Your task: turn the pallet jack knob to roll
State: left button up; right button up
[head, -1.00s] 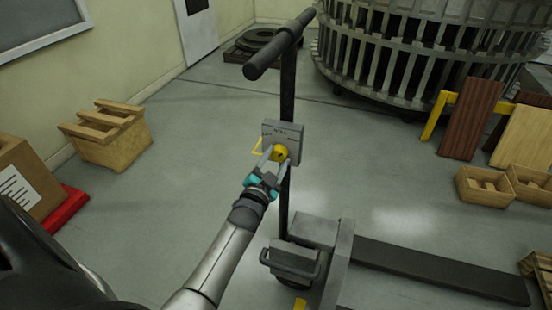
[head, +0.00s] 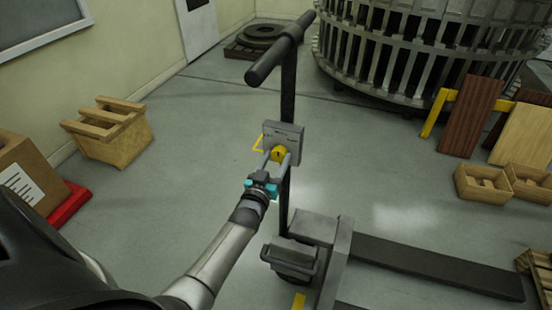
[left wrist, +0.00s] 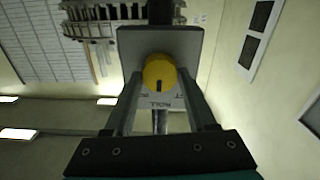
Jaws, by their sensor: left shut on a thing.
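The yellow knob (head: 279,153) sits on the grey plate (head: 285,130) on the pallet jack's dark upright handle post (head: 288,95). My left gripper (head: 277,158) is shut on the knob, one finger on each side. In the left wrist view the knob (left wrist: 159,72) is between the two fingers. A dark mark on the knob's face points down in that picture, towards the word ROLL, which reads upside down on the plate (left wrist: 190,42). Other lettering is partly hidden by the fingers. My right gripper is not in view.
The pallet jack's fork (head: 430,268) stretches right along the floor. Its T-shaped handle (head: 280,50) rises above the plate. A wooden crate (head: 110,130) stands at left, wooden boxes (head: 483,184) at right, and a large slatted grey ring (head: 420,50) behind. Floor left of the jack is clear.

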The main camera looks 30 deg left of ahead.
pick_arm(q)
jog(key=shift+n, duration=0.4)
jog(key=o, duration=1.4)
jog(key=shift+c, duration=0.2)
jog(key=shift+s, duration=0.15)
jog(key=p+v, duration=0.3)
jog(key=v, duration=1.2)
jog(key=shift+d, duration=0.1)
